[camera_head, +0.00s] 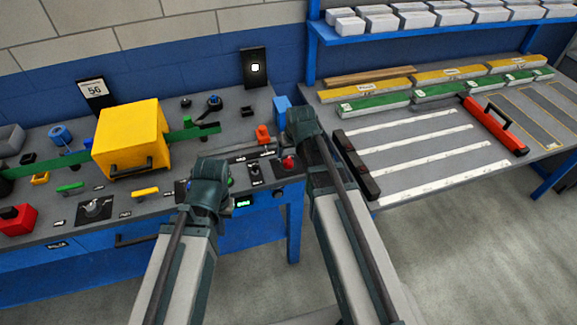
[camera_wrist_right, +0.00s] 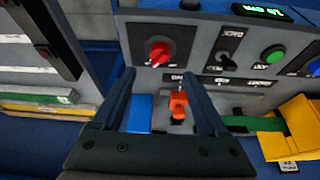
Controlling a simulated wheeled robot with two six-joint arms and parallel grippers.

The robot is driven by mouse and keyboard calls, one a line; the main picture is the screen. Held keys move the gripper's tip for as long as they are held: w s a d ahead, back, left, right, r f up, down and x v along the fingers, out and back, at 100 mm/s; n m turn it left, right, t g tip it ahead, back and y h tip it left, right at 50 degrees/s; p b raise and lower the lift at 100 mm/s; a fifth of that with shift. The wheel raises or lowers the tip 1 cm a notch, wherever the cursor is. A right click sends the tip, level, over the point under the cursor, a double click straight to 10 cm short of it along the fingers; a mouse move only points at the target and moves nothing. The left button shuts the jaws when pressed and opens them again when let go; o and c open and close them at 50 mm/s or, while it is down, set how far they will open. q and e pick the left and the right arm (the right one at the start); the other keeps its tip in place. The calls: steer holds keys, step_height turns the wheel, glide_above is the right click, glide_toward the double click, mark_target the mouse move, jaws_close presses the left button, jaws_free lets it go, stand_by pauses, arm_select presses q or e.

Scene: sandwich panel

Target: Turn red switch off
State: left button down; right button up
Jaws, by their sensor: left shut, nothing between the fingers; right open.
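A red knob switch (camera_head: 288,162) sits on a dark plate near the right end of the console. In the right wrist view the red knob (camera_wrist_right: 159,52) shows upright from its plate, just beyond the fingertips. My right gripper (camera_wrist_right: 158,76) is open and empty, its two fingers apart and pointing toward the knob without visible contact. In the head view the right wrist (camera_head: 302,122) hangs beside and behind the knob. My left gripper (camera_head: 208,178) is shut and empty over the console's front part, left of the knob; its fingertips are mostly hidden.
An orange lever (camera_wrist_right: 178,104) lies between the right fingers in the picture, close to a blue block (camera_wrist_right: 139,113). A black switch (camera_wrist_right: 225,60) and green button (camera_wrist_right: 274,54) neighbour the knob. A yellow box (camera_head: 130,140) stands left. A second table (camera_head: 400,205) holds strips at right.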

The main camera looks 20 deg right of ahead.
mark_target(289, 160)
steer(key=b+x, duration=0.6)
steer(key=x, duration=0.2)
steer(key=shift+w+f+b, duration=0.1)
steer(key=shift+f+b, duration=0.15)
steer(key=shift+b, duration=0.1)
steer(key=shift+c, duration=0.2)
jaws_close()
